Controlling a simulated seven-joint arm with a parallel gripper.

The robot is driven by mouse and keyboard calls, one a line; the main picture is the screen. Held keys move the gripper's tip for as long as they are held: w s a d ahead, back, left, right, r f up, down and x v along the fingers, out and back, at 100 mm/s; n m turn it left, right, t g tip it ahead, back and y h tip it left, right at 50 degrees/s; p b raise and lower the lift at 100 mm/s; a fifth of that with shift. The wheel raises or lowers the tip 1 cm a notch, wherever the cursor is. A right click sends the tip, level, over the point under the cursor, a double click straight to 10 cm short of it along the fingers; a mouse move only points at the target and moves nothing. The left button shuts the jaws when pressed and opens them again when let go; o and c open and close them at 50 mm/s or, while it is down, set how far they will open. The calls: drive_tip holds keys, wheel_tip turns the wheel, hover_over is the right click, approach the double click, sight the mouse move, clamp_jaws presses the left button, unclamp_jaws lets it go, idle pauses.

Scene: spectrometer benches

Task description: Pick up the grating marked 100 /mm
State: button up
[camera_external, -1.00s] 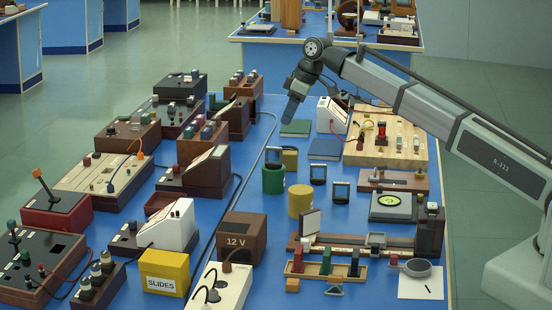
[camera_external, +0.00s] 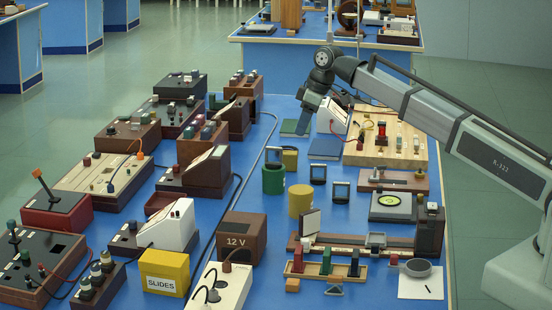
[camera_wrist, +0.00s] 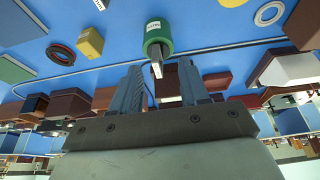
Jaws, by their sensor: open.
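No 100 /mm marking is readable, so I cannot tell which is the marked grating. My gripper (camera_external: 302,128) is above the back of the table, beyond the frames. In the wrist view my gripper (camera_wrist: 159,70) has its fingers apart, with a small dark piece with a pale face (camera_wrist: 157,66) seen between them.
A white meter (camera_external: 331,115) and blue book (camera_external: 325,148) are near my gripper. Open blue tabletop lies left of the green cylinder.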

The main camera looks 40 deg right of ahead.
sight(341, 185)
drive_tip(key=s+d+f+g+h, duration=0.3)
drive_tip(key=s+d, duration=0.3)
drive_tip(key=s, duration=0.4)
drive_tip(key=shift+n, duration=0.3)
drive_tip(key=shift+f, duration=6.9)
drive_tip(key=shift+c, duration=0.4)
clamp_jaws()
